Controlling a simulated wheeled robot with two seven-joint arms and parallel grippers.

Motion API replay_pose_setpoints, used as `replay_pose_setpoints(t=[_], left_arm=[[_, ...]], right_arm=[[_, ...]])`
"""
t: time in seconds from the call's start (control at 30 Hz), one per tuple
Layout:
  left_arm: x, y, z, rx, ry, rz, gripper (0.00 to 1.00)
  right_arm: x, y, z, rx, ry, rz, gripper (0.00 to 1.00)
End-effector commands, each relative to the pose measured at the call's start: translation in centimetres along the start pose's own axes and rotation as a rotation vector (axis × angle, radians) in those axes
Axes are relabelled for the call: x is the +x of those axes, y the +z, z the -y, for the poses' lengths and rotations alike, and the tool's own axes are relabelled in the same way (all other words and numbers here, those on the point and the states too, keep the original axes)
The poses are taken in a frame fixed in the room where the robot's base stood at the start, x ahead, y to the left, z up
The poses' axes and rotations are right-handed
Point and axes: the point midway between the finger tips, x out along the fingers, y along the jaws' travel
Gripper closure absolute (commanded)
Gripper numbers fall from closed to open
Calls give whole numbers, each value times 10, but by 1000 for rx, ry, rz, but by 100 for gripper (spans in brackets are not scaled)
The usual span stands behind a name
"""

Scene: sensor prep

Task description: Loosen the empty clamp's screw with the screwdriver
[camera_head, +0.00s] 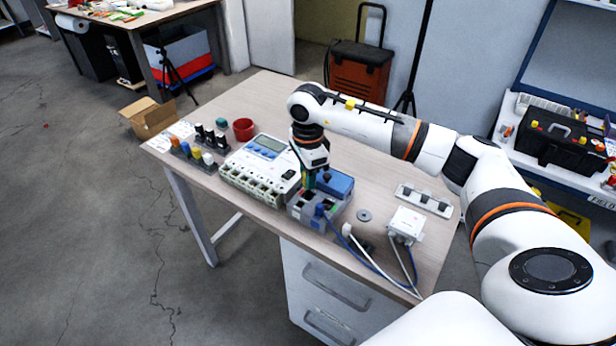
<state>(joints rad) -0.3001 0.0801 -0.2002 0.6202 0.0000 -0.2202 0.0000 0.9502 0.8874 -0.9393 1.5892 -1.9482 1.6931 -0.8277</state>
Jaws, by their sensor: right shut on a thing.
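My right gripper (310,176) points down over a small grey-and-blue terminal block (306,213) near the middle of the table. It is shut on a slim tool with a green part, which appears to be the screwdriver (308,180). The tool's lower end is over the block, and I cannot tell whether its tip touches a screw. A blue plug (320,209) with a blue cable sits at the block's front. The empty clamp and its screw are too small and partly hidden to make out. My left gripper is out of view.
A white device with a display (268,146) stands left of the block. Left of it are racks of coloured pieces (192,153) and a red cup (243,129). A white box (407,223) with cables, a grey disc (364,215) and a switch strip (425,199) lie right.

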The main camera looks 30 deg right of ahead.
Motion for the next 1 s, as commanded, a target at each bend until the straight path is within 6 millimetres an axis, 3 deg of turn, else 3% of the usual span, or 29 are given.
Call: replay_pose_setpoints(t=[1.0], left_arm=[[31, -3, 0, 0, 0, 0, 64]], right_arm=[[1, 0, 0, -634, 1, -1, 97]])
